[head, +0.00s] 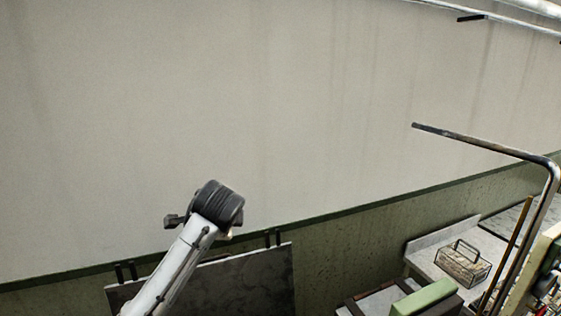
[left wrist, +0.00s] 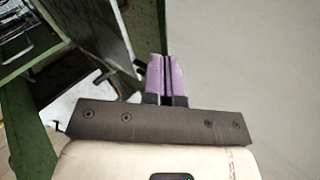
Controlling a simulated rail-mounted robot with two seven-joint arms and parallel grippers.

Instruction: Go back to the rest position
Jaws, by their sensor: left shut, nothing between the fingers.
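In the left wrist view my left gripper (left wrist: 166,62) shows two purple fingers pressed side by side with nothing between them. It is shut and empty, next to a pale wall. In the head view my left arm rises from the bottom edge, left of centre, and ends in a dark wrist in front of the wall. Its fingertips cannot be made out there. My right gripper is in neither view.
A stained pale wall (head: 250,100) with a green lower band (head: 340,235) fills the background. At the right are a bent metal pipe (head: 480,145), a wire basket (head: 462,263) on a grey basin surface, and a green block (head: 424,297). A grey panel (head: 245,280) stands behind my left arm.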

